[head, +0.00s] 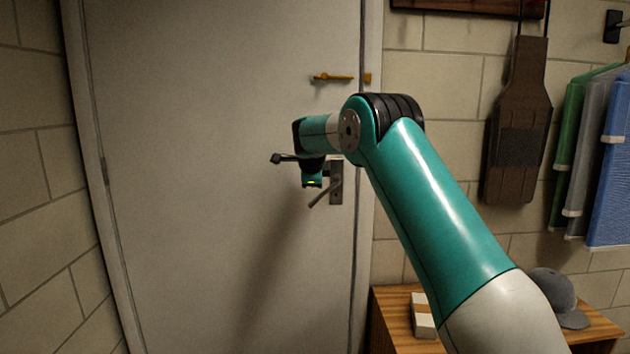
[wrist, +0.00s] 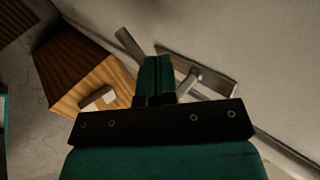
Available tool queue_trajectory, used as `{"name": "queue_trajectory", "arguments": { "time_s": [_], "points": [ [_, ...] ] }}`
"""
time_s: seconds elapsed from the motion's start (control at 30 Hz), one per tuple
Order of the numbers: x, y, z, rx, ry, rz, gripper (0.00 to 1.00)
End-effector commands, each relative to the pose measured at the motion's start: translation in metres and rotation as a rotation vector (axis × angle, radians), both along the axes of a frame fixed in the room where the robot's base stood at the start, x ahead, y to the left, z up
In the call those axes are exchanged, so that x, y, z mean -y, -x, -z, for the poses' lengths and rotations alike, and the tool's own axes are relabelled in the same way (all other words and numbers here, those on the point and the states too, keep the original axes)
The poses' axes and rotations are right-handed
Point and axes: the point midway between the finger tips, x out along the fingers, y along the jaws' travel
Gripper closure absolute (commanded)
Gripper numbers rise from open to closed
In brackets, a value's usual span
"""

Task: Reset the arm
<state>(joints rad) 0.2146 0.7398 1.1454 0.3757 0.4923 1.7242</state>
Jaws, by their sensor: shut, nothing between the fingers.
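My teal and grey arm reaches from the lower right across the head view toward a closed white door (head: 210,90). My gripper shows in the wrist view (wrist: 154,72), with its teal fingers together and nothing between them. In the head view the fingers are hard to make out at the arm's end. The metal door handle (head: 335,184) is close by, with its lever (head: 318,199) angled downward. In the wrist view the handle (wrist: 200,75) shows just right of the fingers. I cannot tell whether they touch it.
A brass latch (head: 333,77) is above the handle. A wooden cabinet (head: 392,300) with a small box (head: 423,315) and a grey cap (head: 556,292) stands at right.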

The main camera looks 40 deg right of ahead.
Motion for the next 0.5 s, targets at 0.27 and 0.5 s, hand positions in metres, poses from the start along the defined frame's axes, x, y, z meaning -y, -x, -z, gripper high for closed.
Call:
{"name": "queue_trajectory", "arguments": {
  "time_s": [0.27, 0.5],
  "points": [
    [-0.031, 0.037, -0.045, 0.0, 0.001, -0.006, 1.0],
    [-0.039, 0.05, -0.059, -0.003, 0.0, -0.005, 1.0]
  ]
}}
